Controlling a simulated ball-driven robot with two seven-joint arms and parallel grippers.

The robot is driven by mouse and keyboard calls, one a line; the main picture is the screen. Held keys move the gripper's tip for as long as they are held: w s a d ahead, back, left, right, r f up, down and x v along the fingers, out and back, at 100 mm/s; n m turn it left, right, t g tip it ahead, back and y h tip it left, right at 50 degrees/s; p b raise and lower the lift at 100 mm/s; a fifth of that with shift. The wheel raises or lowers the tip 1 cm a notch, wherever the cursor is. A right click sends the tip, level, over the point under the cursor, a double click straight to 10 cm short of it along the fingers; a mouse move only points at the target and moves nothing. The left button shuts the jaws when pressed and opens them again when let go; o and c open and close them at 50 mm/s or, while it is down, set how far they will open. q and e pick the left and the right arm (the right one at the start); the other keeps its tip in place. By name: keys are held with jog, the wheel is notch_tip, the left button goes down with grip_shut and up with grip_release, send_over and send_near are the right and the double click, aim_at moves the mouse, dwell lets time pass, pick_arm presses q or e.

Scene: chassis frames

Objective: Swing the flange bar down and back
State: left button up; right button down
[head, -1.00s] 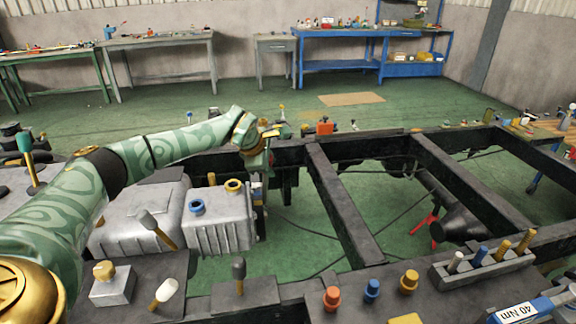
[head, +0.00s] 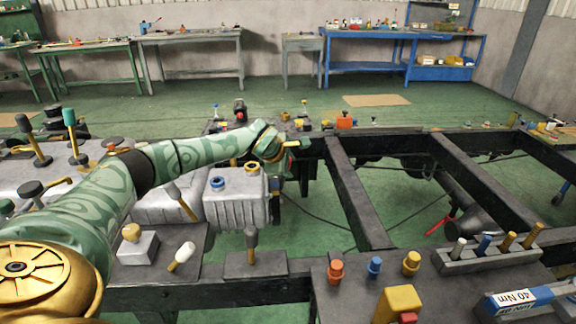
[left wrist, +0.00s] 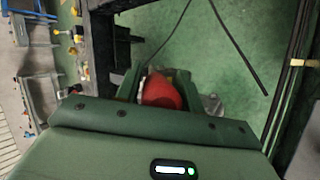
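My left gripper (head: 284,150) reaches in from the left, over the far rail of the black chassis frame (head: 360,195), just behind the grey tank with blue and yellow caps (head: 236,198). In the left wrist view, a rounded red piece (left wrist: 160,92) sits between the green fingers, close to both. Whether they grip it is not clear. A yellow piece (head: 299,142) shows at the gripper in the head view. I cannot make out the flange bar for certain; the hand hides much there. My right gripper is out of view.
Lever handles (head: 181,200) stand under my left arm. Green floor shows between the rails.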

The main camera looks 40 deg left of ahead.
pick_arm(q)
jog(key=shift+o, duration=0.7)
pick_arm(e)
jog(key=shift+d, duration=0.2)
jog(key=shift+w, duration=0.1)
pick_arm(q)
jog(key=shift+s+r, duration=0.15)
jog(key=shift+r, duration=0.2)
jog(key=p+v, duration=0.6)
jog(key=v, duration=0.9)
jog(key=shift+s, duration=0.25)
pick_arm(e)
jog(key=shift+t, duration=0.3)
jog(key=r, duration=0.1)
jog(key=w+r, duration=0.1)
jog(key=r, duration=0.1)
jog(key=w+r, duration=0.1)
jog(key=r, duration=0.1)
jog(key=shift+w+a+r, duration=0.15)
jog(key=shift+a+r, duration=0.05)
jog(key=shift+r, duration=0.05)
pick_arm(q)
jog(key=shift+r, duration=0.1)
